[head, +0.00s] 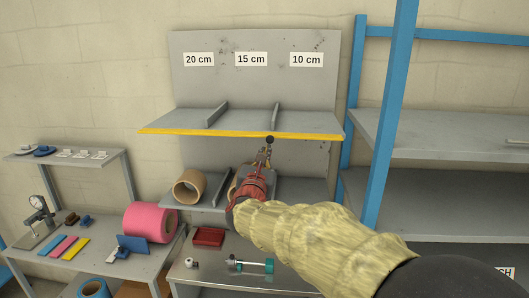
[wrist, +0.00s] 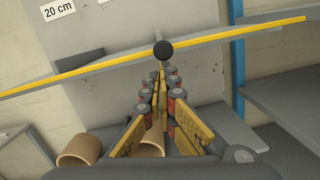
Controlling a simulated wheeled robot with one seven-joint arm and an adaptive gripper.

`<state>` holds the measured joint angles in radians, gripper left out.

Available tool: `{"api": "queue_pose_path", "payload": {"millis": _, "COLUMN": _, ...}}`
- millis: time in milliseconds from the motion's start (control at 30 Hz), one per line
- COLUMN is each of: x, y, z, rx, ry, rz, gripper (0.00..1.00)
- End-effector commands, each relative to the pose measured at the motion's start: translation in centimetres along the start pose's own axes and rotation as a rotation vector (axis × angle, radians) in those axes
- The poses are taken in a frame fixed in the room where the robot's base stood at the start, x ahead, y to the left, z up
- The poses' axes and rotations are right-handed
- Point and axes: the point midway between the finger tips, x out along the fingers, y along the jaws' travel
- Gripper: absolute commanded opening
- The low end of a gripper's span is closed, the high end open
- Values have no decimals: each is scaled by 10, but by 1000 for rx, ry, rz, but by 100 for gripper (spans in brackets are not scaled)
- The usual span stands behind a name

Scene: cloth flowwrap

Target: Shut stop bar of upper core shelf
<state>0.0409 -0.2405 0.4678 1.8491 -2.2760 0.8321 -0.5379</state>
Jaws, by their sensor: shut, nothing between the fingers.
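The upper core shelf (head: 170,118) carries the labels 20 cm, 15 cm and 10 cm on the panel above it. The yellow stop bar (head: 200,133) runs along its front edge. In the wrist view the bar (wrist: 80,73) crosses the picture at a slant, with a round black knob (wrist: 163,49) near its middle. The knob also shows in the head view (head: 270,140). My gripper (head: 267,151) is shut and empty, its tips just below the knob. I cannot tell whether they touch it. In the wrist view the fingers (wrist: 162,72) meet under the knob.
A lower shelf (head: 290,190) holds a brown cardboard core (head: 188,187), with another partly hidden behind my gripper. A blue-framed rack (head: 384,110) stands close on the right. A table with a pink roll (head: 150,222) is at the left. The upper shelf's bays look empty.

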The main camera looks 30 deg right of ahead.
Motion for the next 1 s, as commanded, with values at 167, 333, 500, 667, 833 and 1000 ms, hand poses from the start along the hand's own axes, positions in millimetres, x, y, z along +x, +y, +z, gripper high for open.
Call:
{"api": "queue_pose_path", "payload": {"millis": 167, "x": 0, "y": 2, "z": 10, "rx": 0, "ry": 34, "rz": -6, "gripper": 0}}
{"api": "queue_pose_path", "payload": {"millis": 333, "x": 0, "y": 4, "z": 21, "rx": -2, "ry": 97, "rz": -18, "gripper": 0}}
{"api": "queue_pose_path", "payload": {"millis": 500, "x": 1, "y": 6, "z": 32, "rx": -5, "ry": 185, "rz": -35, "gripper": 0}}
{"api": "queue_pose_path", "payload": {"millis": 667, "x": 2, "y": 8, "z": 39, "rx": -10, "ry": 268, "rz": -51, "gripper": 0}}
{"api": "queue_pose_path", "payload": {"millis": 833, "x": 4, "y": 9, "z": 46, "rx": -13, "ry": 278, "rz": -53, "gripper": 0}}
{"api": "queue_pose_path", "payload": {"millis": 1000, "x": 9, "y": 12, "z": 60, "rx": -12, "ry": 276, "rz": -53, "gripper": 0}}
